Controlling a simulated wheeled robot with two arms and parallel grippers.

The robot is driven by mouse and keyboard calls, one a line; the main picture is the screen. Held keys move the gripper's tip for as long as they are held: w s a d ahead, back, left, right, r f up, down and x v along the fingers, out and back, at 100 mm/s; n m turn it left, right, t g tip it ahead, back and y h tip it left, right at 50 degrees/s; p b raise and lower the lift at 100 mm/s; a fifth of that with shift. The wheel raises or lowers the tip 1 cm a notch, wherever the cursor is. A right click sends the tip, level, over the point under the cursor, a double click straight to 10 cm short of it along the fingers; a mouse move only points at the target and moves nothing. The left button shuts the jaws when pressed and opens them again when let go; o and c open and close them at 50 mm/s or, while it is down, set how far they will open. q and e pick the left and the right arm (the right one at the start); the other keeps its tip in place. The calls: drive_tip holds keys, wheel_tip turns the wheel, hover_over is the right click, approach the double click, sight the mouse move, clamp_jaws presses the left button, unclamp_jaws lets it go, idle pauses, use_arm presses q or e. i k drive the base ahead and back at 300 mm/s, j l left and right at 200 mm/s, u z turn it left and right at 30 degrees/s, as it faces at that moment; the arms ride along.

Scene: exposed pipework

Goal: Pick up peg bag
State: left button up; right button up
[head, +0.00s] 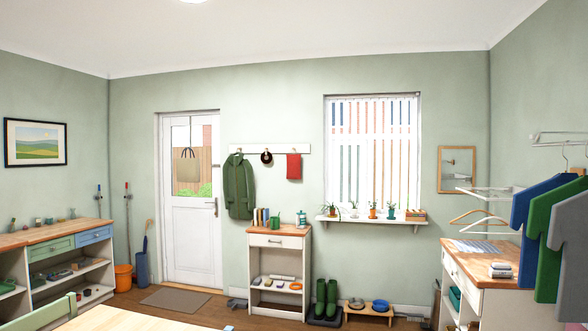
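No gripper of mine shows in the head view. I cannot tell for sure which thing is the peg bag. A small red bag-like item (294,167) hangs from the right end of a white hook rail (270,148) on the far wall. A brown bag with a handle (187,169) hangs in front of the glass of the white door (193,235). Both are far across the room, and nothing is touching them except what they hang from.
A white cabinet with a wooden top (279,242) stands below the rail, with green boots (326,298) beside it. A wooden table corner (140,319) and green chair (40,314) are in front. Shirts (548,240) hang at right. Floor shows near the doormat (175,298).

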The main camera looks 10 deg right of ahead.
sight(293, 160)
drive_tip(key=i+l+z, duration=0.4)
drive_tip(key=i, duration=0.5)
drive_tip(key=i+z, duration=0.4)
drive_tip(key=i, duration=0.55)
drive_tip(key=i+u, duration=0.1)
drive_tip(key=i, duration=0.4)
drive_tip(key=i+u, duration=0.15)
drive_tip(key=i, duration=0.35)
drive_tip(key=i+l+u, duration=0.1)
drive_tip(key=i, duration=0.4)
drive_tip(key=i+l+u, duration=0.1)
drive_tip(key=i, duration=0.4)
drive_tip(key=i+l+u, duration=0.15)
drive_tip(key=i, duration=0.3)
drive_tip(key=i+j+u, duration=0.15)
drive_tip(key=i+u, duration=0.7)
drive_tip(key=i+l+u, duration=0.15)
drive_tip(key=i+u, duration=0.25)
drive_tip(key=i+l+u, duration=0.25)
drive_tip(key=i+u, duration=0.55)
drive_tip(key=i, duration=0.6)
drive_tip(key=i+j+z, duration=0.1)
drive_tip(key=i+z, duration=0.25)
drive_tip(key=i+j+z, duration=0.15)
drive_tip(key=z, duration=0.15)
drive_tip(key=i+j+z, duration=0.35)
drive_tip(key=i+l, duration=0.05)
drive_tip(key=l, duration=0.05)
